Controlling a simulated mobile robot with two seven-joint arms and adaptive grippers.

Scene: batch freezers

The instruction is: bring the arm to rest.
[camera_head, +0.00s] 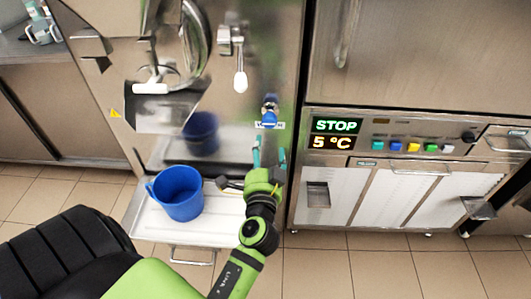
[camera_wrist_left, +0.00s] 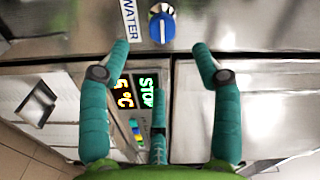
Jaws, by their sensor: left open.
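My left arm (camera_head: 235,272), green and black, reaches up from the bottom of the head view. My left gripper (camera_head: 269,156) has teal fingers spread apart with nothing between them. It is in front of the steel machine, just below a blue knob (camera_head: 269,118). In the left wrist view the open fingers (camera_wrist_left: 161,62) frame empty space, and the blue knob (camera_wrist_left: 161,26) with its WATER label (camera_wrist_left: 131,20) is beyond the fingertips. The picture does not show the fingers touching the knob. My right gripper is not in view.
A blue bucket (camera_head: 180,194) stands on the machine's pale front shelf (camera_head: 150,222), left of my gripper. A white-tipped lever (camera_head: 240,80) hangs above. To the right is a unit with a STOP and 5 °C display (camera_head: 337,134) and coloured buttons. Tiled floor lies below.

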